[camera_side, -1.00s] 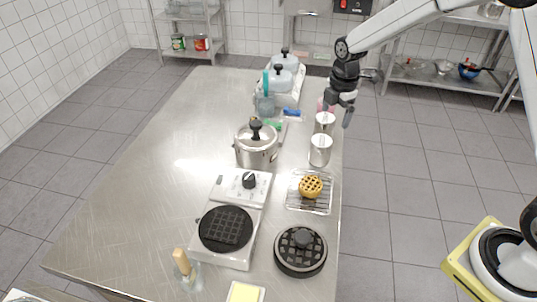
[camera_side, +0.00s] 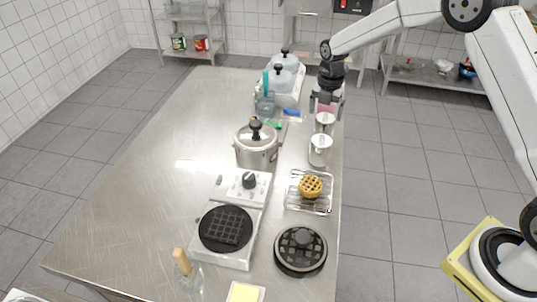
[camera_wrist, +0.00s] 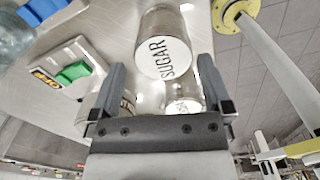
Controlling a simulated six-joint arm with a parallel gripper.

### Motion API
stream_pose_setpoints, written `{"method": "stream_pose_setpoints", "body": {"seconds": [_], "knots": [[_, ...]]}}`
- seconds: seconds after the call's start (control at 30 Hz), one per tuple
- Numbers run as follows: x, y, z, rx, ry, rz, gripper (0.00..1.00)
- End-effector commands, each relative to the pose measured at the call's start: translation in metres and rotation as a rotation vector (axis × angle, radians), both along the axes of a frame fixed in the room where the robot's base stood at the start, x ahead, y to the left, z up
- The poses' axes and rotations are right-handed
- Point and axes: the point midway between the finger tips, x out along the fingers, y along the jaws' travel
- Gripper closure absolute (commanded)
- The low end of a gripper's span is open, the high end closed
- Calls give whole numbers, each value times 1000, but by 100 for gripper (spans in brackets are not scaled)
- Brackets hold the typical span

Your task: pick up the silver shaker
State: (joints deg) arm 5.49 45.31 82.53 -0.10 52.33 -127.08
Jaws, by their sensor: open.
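Two silver cylindrical shakers stand near the right edge of the steel table in the side view: a nearer one (camera_side: 320,150) and a farther one (camera_side: 325,121). In the wrist view a silver can marked SUGAR (camera_wrist: 163,48) lies beyond the fingertips, with other labelled cans partly hidden near my gripper's base. Which can matches which between views I cannot tell. My gripper (camera_side: 327,106) is open above and just behind the farther shaker, its fingers pointing down. In the wrist view my gripper (camera_wrist: 161,72) has its fingers wide apart, with nothing clamped.
A lidded pot (camera_side: 256,148) stands left of the shakers. A green-handled item (camera_wrist: 74,72) lies left. The table's left side is clear.

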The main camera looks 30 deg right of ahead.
Motion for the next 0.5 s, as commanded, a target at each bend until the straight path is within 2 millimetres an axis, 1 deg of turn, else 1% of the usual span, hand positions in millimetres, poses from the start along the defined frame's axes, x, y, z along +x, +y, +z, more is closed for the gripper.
{"method": "stream_pose_setpoints", "body": {"seconds": [0.1, 0.37, 0.5], "knots": [[0, 0, -9, 0, 0, -1, 0], [0, 0, -13, 0, 0, -1, 0], [-1, 0, -22, 0, 0, -1, 0]]}}
